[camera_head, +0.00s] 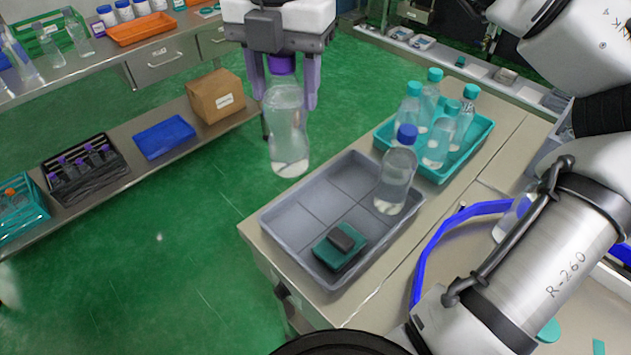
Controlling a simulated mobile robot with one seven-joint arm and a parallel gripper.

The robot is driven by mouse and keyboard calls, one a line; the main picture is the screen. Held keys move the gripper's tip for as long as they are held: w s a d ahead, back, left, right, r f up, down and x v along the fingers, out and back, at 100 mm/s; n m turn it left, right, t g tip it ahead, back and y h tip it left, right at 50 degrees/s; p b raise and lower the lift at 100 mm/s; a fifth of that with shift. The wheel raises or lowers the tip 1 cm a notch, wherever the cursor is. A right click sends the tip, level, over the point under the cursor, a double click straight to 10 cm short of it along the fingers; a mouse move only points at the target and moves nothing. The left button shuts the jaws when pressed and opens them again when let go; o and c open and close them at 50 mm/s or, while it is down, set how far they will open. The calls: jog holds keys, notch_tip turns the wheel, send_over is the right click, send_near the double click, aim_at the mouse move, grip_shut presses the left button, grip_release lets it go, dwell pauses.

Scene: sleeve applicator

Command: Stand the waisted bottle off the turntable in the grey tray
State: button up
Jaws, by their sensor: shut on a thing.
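My gripper (282,82) is at the top centre, pointing down. It is shut on the purple cap of a clear waisted bottle (288,130), which hangs upright. The bottle appears just beyond the far left edge of the grey tray (285,218) in the picture; its exact height above the tray I cannot tell. In the tray, a clear bottle with a blue cap (396,178) stands at the right side, and a teal block with a dark top (340,245) lies near the front. The left part of the tray is bare. The turntable is not clearly visible.
A teal tray (440,177) with several teal-capped bottles stands right behind the grey tray. A blue curved tube (440,240) and my arm are at the right. A shelf with a cardboard box (215,96) and a blue mat (164,137) is at the left, across green floor.

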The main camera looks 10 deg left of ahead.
aim_at(287, 116)
notch_tip(287, 116, down, 17)
jog(key=p, duration=0.2)
jog(key=shift+p, duration=0.3)
jog(key=shift+f, duration=0.2)
jog(key=o, duration=1.6)
notch_tip(287, 116, up, 12)
jog(key=b, duration=0.3)
jog(key=shift+r, duration=0.2)
